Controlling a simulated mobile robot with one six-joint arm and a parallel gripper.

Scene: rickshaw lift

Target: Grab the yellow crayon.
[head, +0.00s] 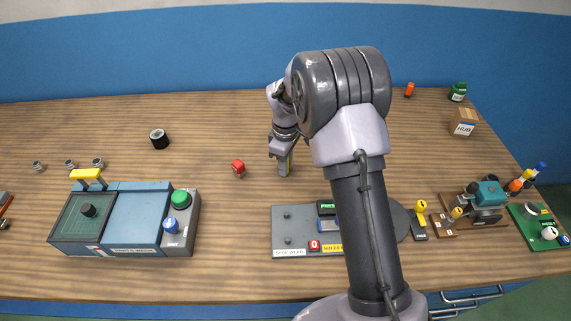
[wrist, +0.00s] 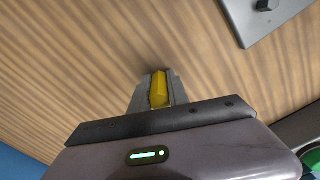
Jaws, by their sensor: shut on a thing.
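The yellow crayon (wrist: 159,88) sits between the two fingers of my gripper (wrist: 158,92) in the wrist view. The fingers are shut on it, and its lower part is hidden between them. In the head view my gripper (head: 284,165) points down over the middle of the wooden table, and a thin strip of the yellow crayon (head: 290,163) shows beside a finger. I cannot tell whether the crayon touches the table.
A red block (head: 238,168) stands left of my gripper. A grey panel (head: 290,221) lies in front, partly hidden by my arm. A blue machine (head: 137,222) with buttons stands at front left. Small machines (head: 487,196) stand at right. The table behind my gripper is largely clear.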

